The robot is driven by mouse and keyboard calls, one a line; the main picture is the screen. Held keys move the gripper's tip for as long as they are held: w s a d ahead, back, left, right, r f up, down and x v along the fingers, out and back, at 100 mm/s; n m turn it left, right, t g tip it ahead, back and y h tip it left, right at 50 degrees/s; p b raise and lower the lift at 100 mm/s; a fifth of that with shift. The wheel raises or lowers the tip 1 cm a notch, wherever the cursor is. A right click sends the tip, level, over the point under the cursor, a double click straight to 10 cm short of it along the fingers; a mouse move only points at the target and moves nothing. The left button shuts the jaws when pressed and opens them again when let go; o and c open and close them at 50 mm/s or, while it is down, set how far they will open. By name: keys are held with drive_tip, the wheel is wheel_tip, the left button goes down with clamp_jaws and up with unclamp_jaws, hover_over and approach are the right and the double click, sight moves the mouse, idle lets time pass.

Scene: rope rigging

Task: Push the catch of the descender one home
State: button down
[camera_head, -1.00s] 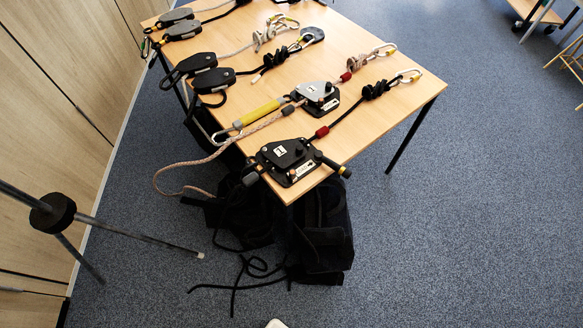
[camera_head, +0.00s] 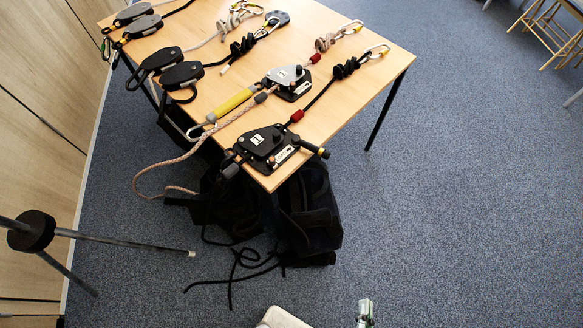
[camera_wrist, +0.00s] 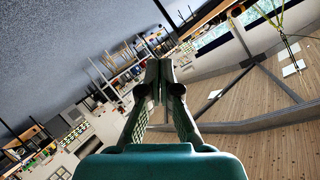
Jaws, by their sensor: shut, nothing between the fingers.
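The black descender (camera_head: 268,143) with a white label that seems to read 1 lies at the near corner of the wooden table (camera_head: 325,112). A black handle with a yellowish end sticks out on its right. Its catch is too small to make out. A rope with a red sleeve runs from it toward the back right. My gripper (camera_head: 365,306) shows at the bottom edge of the head view, well below and right of the table, over the floor. In the wrist view my gripper (camera_wrist: 159,72) is shut and empty, facing a room with shelves, away from the descenders.
A silver descender (camera_head: 289,77) and a yellow sleeve (camera_head: 229,103) lie behind the black one. Several black devices and knotted ropes with carabiners fill the table's far side. Black bags (camera_head: 309,213) and loose cord are under the near corner. A black-hubbed stand (camera_head: 32,231) is at left.

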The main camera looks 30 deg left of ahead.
drive_tip(key=w+a+f+y, duration=0.3)
drive_tip(key=w+a, duration=0.2)
drive_tip(key=a, duration=0.1)
drive_tip(key=m+g+y, duration=0.1)
drive_tip(key=g+y, duration=0.3)
drive_tip(key=y, duration=0.5)
approach(272, 163)
drive_tip(key=shift+m, duration=0.3)
drive_tip(key=x, duration=0.7)
drive_tip(key=shift+w+f, duration=0.1)
drive_tip(key=shift+w, duration=0.15)
drive_tip(key=shift+s+x, duration=0.2)
drive_tip(key=shift+x, duration=0.8)
drive_tip(key=shift+a, duration=0.2)
